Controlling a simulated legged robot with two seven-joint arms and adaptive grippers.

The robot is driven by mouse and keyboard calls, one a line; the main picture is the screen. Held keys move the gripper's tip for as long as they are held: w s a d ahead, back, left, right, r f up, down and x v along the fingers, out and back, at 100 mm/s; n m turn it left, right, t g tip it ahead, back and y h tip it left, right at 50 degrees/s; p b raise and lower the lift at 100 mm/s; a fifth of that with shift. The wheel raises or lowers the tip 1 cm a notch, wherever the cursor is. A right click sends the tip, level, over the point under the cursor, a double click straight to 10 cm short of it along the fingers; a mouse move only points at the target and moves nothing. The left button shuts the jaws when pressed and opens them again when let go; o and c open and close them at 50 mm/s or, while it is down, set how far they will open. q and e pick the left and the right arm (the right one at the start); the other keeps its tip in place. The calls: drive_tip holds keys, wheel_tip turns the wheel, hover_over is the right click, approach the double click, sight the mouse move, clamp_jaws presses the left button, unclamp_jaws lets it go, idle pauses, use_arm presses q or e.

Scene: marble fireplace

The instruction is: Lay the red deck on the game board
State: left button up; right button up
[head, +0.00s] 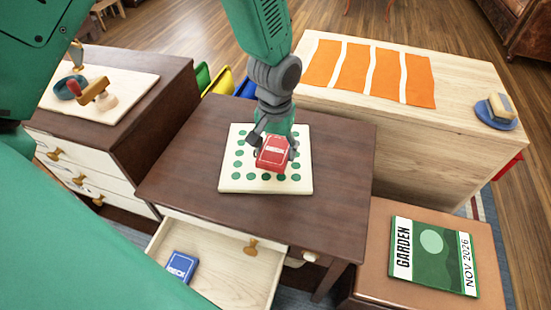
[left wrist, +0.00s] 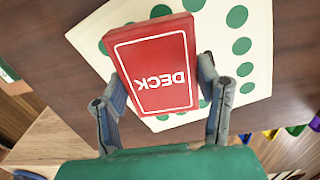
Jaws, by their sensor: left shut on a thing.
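The red deck (head: 272,154) is a small box held over the game board. My left gripper (head: 274,150) is shut on it, with a finger on each side. In the left wrist view the red deck (left wrist: 154,66) sits between the grey fingers of my left gripper (left wrist: 160,90), its DECK label upside down. The game board (head: 232,178) is a cream square with green dots on the dark table. It also shows behind the deck in the left wrist view (left wrist: 262,62). I cannot tell whether the deck touches the board. My right gripper is not in view.
The dark table (head: 190,150) has bare room around the board. Its open drawer (head: 219,278) holds a blue deck (head: 181,267). A magazine (head: 433,254) lies at the lower right. A wooden cabinet (head: 460,85) with orange strips (head: 370,70) stands behind.

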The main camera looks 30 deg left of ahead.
sight(276, 159)
use_arm(q)
wheel_tip(276, 159, down, 4)
drive_tip(key=shift+r+b, duration=0.2)
drive_tip(key=shift+b, duration=0.35)
drive_tip(key=shift+r, duration=0.1)
drive_tip(key=o, duration=1.2)
wheel_tip(276, 159, up, 11)
drive_tip(key=p, duration=0.4)
drive_tip(key=shift+r, duration=0.55)
